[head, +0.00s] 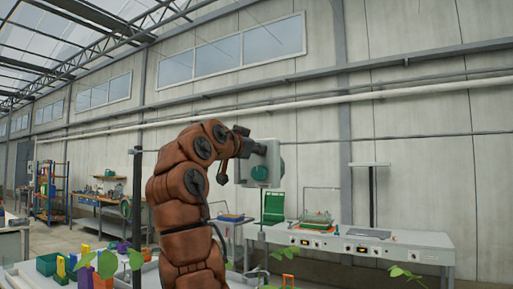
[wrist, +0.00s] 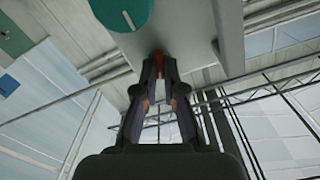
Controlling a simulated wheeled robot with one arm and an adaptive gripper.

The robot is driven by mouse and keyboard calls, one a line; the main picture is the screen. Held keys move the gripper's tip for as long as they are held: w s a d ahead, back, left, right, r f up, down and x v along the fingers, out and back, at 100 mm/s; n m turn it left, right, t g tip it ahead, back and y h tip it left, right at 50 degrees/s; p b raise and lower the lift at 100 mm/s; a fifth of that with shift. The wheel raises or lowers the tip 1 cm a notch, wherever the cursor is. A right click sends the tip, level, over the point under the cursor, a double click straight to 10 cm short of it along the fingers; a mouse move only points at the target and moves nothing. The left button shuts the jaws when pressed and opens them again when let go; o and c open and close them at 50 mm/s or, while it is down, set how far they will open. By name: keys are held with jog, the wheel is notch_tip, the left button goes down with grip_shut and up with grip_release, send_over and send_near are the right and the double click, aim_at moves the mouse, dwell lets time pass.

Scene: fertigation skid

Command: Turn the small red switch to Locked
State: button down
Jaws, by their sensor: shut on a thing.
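The small red switch (wrist: 158,56) shows in the wrist view as a bit of red between my fingertips, on the face of a light grey box (wrist: 200,22). My gripper (wrist: 159,66) is shut on it, and the fingers hide most of the switch, so its setting cannot be read. In the head view the grey box (head: 272,152) is at the end of my raised arm, which hides part of it. The switch cannot be made out there.
A large green round knob (wrist: 122,10) with a white line sits on the same box, close to the left of my fingers. A white workbench (head: 345,240) with equipment stands behind. A dark upright post (head: 137,200) is left of my arm.

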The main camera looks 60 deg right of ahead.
jog(key=m+p, duration=0.2)
jog(key=m, duration=0.2)
jog(key=shift+s+m, duration=0.1)
jog(key=shift+m, duration=0.2)
dwell(0.3)
jog(key=c, duration=1.3)
grip_release()
jog(key=shift+o, duration=0.2)
jog(key=a, duration=1.2)
jog(key=shift+s, duration=0.25)
